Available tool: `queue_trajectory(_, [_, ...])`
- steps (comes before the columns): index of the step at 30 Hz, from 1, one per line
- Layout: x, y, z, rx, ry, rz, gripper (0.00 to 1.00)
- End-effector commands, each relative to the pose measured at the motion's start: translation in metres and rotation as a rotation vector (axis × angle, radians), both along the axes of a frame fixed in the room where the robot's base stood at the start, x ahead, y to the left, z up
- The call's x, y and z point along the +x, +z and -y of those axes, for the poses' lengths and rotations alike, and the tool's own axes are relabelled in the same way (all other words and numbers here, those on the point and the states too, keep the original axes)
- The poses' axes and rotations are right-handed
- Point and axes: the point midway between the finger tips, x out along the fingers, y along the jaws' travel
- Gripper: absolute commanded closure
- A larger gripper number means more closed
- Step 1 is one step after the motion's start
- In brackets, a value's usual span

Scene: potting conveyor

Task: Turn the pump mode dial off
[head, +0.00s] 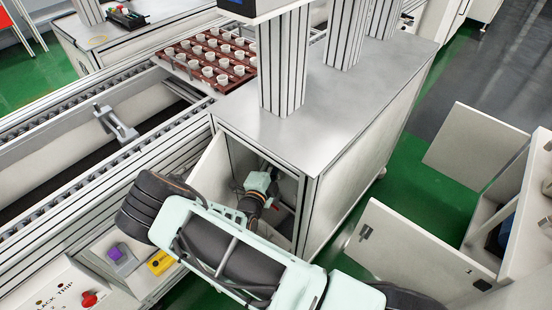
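The front cabinet (226,131) under the metal-topped bench has its door (212,168) swung open to the left. My arm reaches into this opening, and my gripper (263,182) is at its far end, small and partly in shadow. The fingers cannot be made out, so I cannot tell whether they are open or shut. I cannot pick out the pump mode dial for sure. A small red part (277,207) shows beside my wrist inside the cabinet. My own arm links hide much of the lower opening.
A conveyor (60,150) runs along the left, with a brown tray (178,66) of white pots at its far end. A purple knob (119,251), a yellow block (160,262) and a red button (89,298) sit at lower left. Open cabinet doors (415,250) stand at right.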

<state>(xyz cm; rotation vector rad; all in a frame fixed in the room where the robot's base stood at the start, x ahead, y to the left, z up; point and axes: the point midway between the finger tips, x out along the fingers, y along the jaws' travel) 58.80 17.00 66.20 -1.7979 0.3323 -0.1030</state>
Motion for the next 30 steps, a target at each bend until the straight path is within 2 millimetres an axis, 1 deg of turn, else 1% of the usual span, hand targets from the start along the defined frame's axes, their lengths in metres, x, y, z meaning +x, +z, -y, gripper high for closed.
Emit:
queue_trajectory(4, [-0.003, 0.001, -0.002, 0.001, 0.001, 0.001, 0.63])
queue_trajectory(8, [-0.018, 0.003, -0.007, 0.0, 0.003, 0.001, 0.63])
queue_trajectory(15, [-0.068, 0.008, -0.021, 0.001, 0.004, -0.001, 0.63])
queue_trajectory(18, [-0.086, 0.01, -0.027, 0.001, 0.003, -0.001, 0.63])
queue_trajectory(21, [-0.1, 0.011, -0.03, 0.001, 0.002, 0.0, 0.63])
queue_trajectory(25, [-0.111, 0.012, -0.032, 0.0, 0.0, 0.0, 0.63])
queue_trajectory(30, [-0.115, 0.013, -0.033, 0.0, 0.0, 0.0, 0.63])
